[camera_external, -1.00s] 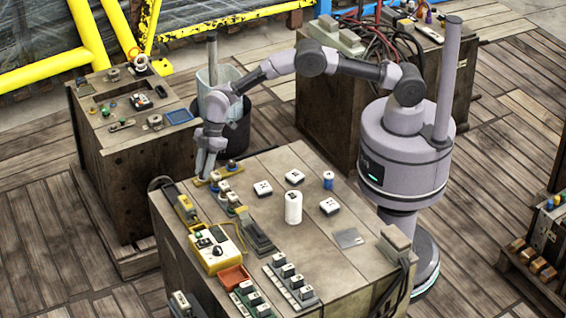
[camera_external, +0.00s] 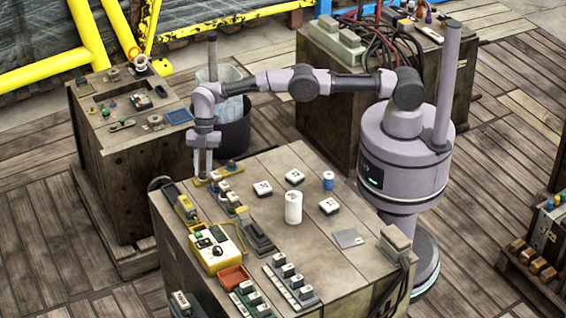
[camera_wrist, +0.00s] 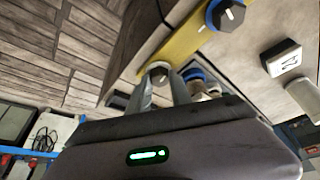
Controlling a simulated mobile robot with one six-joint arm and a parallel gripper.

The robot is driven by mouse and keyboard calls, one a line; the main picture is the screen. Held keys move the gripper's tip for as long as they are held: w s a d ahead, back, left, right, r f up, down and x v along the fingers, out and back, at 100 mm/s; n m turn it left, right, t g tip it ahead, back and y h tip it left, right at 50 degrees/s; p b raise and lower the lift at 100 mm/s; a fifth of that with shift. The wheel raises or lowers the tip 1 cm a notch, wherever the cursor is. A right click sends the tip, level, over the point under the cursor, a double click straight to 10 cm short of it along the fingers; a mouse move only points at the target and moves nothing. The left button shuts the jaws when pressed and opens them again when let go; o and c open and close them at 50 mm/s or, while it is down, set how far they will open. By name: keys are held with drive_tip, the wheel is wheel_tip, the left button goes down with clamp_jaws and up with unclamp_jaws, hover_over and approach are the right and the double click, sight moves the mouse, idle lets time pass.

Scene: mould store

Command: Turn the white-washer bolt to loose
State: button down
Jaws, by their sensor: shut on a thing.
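A yellow strip (camera_external: 221,173) with bolts lies at the table's far left corner. It also shows in the wrist view (camera_wrist: 183,43). My gripper (camera_external: 202,172) points down at the strip's left end. In the wrist view my gripper (camera_wrist: 164,82) is shut on the white-washer bolt (camera_wrist: 158,68), whose dark head and pale washer show beyond the fingertips. Its lower part is hidden by the fingers. A blue-washer bolt (camera_wrist: 228,15) stands farther along the strip, apart from my fingers; its head has a pale pointer line.
Close by on the table are a white numbered block (camera_wrist: 281,58), another blue-ringed part (camera_wrist: 196,76) partly hidden by my finger, and a yellow box with a dial (camera_external: 215,248). A white cylinder (camera_external: 293,208) stands mid-table. Bare tabletop lies around it.

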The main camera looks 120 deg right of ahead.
drive_tip(key=shift+s+f, duration=0.1)
drive_tip(key=shift+f, duration=0.1)
drive_tip(key=c, duration=1.2)
unclamp_jaws()
drive_tip(key=shift+o, duration=0.2)
drive_tip(key=shift+r, duration=0.2)
drive_tip(key=p+v, duration=0.7)
drive_tip(key=v, duration=1)
drive_tip(key=shift+r, duration=0.1)
